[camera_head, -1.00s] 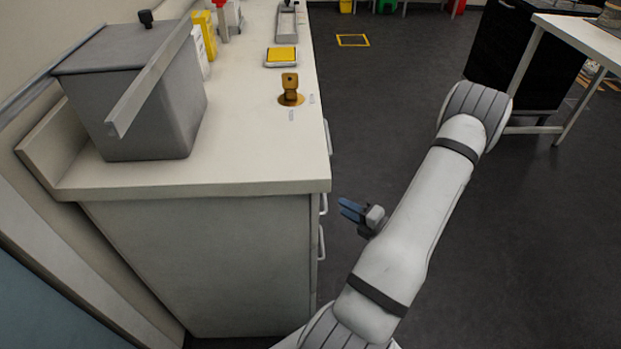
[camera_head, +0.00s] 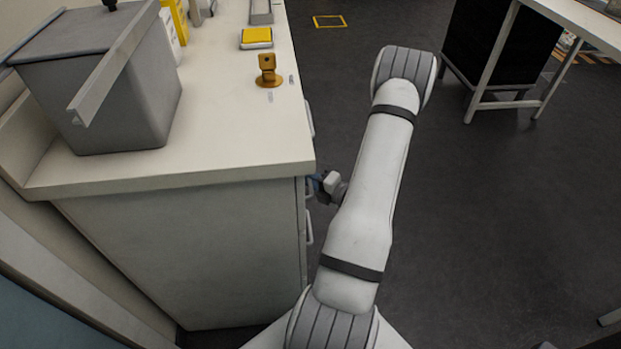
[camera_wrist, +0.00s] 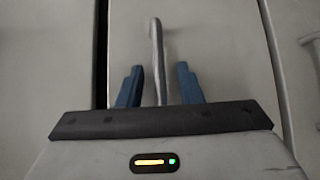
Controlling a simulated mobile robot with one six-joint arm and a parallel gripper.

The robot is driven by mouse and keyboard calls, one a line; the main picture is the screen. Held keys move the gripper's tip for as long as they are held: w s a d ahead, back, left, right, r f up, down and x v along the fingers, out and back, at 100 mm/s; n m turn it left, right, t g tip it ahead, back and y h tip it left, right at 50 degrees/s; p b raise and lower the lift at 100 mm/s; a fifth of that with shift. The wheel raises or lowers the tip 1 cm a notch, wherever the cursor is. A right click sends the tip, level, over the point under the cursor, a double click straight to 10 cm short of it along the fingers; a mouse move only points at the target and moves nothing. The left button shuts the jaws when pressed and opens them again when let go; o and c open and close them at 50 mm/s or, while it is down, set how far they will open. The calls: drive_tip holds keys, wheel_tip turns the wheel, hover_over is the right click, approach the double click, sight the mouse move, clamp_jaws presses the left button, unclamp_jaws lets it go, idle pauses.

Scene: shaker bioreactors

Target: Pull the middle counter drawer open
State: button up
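My gripper (camera_wrist: 159,85) is open in the wrist view, one blue finger on each side of a pale bar handle (camera_wrist: 156,40). A gap shows between the handle and each finger. The handle is on a flat grey drawer front (camera_wrist: 220,50), which is shut. In the head view my gripper (camera_head: 322,186) is at the counter's right face, below the countertop edge, at the middle drawer's height.
The counter (camera_head: 225,130) carries a grey bin (camera_head: 110,95), a brass fitting (camera_head: 268,72) and a yellow-topped device (camera_head: 256,38). In the wrist view a neighbouring handle (camera_wrist: 312,40) shows at the right edge.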

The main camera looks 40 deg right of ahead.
drive_tip(key=shift+c, duration=0.3)
clamp_jaws()
